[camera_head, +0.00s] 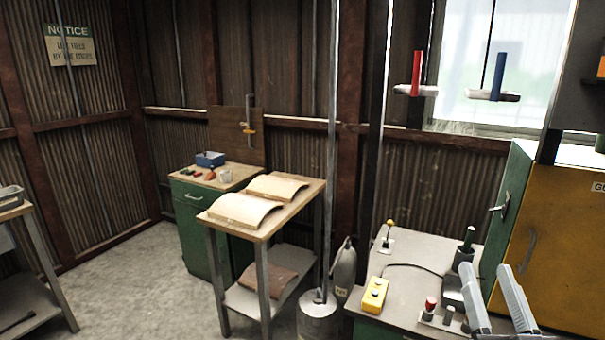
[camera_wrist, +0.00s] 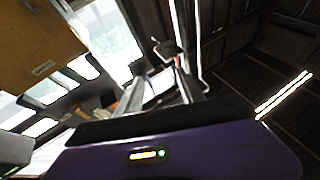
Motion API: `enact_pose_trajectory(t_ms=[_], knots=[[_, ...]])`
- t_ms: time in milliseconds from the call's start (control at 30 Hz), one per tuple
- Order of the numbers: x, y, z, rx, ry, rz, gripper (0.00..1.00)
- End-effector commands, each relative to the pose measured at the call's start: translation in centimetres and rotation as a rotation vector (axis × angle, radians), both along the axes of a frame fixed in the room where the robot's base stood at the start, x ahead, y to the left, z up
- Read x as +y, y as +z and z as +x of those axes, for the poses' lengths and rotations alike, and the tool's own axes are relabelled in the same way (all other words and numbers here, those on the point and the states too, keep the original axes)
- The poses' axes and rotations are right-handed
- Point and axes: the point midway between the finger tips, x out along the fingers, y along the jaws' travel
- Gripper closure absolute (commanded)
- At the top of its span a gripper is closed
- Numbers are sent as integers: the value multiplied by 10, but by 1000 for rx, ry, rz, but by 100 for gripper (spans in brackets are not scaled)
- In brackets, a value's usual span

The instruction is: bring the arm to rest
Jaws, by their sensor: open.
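My gripper (camera_head: 486,270) shows at the lower right of the head view, over the right part of the grey-topped bench (camera_head: 405,262). Its two pale grey fingers point up and stand apart, with nothing between them. In the wrist view the gripper (camera_wrist: 160,68) also shows its fingers spread and empty, pointing up towards the roof and window. The rest of my arm is mostly out of the head view.
A yellow button box (camera_head: 375,294), a red-topped part (camera_head: 430,306) and a dark cup with a peg (camera_head: 465,250) are on the bench near my gripper. A yellow-doored green cabinet (camera_head: 560,240) stands close right. Red (camera_head: 416,75) and blue (camera_head: 499,78) pieces hang above.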

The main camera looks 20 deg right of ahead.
Motion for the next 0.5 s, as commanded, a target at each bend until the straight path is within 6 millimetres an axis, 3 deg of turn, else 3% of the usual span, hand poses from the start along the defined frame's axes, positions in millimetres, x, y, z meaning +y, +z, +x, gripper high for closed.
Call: enact_pose_trajectory(t_ms=[33,100,267,500], knots=[[17,-19,-7,31,23,11,55],[36,-39,-17,64,51,18,55],[80,-80,-46,151,119,33,55],[138,-135,-102,322,238,61,55]])
